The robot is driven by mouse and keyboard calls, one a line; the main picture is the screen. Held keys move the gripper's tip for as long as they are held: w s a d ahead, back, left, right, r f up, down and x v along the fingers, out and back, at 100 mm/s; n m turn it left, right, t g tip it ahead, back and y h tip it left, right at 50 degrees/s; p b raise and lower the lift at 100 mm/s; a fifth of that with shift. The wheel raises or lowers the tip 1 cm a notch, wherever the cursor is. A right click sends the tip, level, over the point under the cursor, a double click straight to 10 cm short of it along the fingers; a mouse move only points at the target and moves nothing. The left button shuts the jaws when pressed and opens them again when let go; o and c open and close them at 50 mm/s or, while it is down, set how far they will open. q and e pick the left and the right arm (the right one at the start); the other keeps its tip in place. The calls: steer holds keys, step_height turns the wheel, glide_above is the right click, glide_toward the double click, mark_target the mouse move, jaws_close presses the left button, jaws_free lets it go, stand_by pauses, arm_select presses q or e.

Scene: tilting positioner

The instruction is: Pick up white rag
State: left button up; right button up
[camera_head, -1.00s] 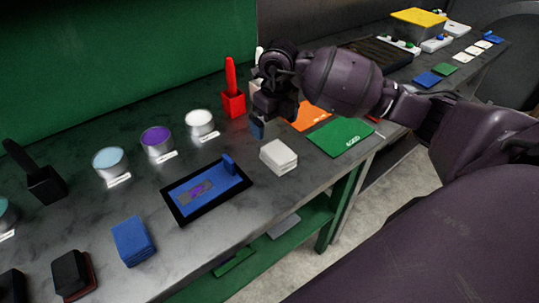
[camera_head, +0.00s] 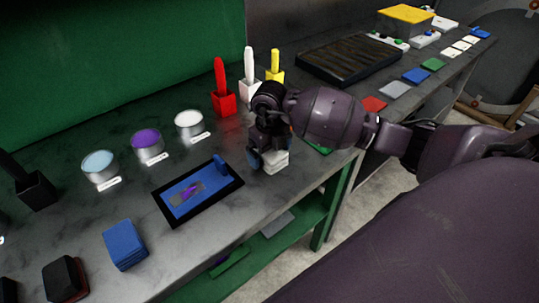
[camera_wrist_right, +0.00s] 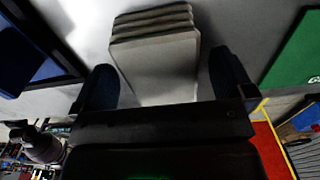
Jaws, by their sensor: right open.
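The white rag, a folded stack, lies on the workbench and shows in the head view (camera_head: 277,165), partly hidden by my right gripper. My right gripper (camera_head: 268,155) is low over the rag, open, with one blue fingertip on the rag's left side. In the right wrist view the rag (camera_wrist_right: 158,62) lies between the two spread fingers of the gripper (camera_wrist_right: 163,82), with gaps on both sides. I cannot tell from the views whether the fingers touch it. My left gripper is not in view.
A black-framed tray (camera_head: 166,211) with a blue float stands left of the rag. A green card (camera_wrist_right: 298,55) lies to its right, mostly hidden in the head view. Paint cans, brush holders and a blue rag stack (camera_head: 125,245) share the bench. The front edge is close.

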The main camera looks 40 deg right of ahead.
steer(key=shift+f, duration=0.75)
steer(key=shift+c, duration=0.2)
steer(key=c, duration=1)
steer(key=shift+w+r, duration=0.1)
step_height(320, 180, up, 20)
steer(key=shift+p, duration=0.45)
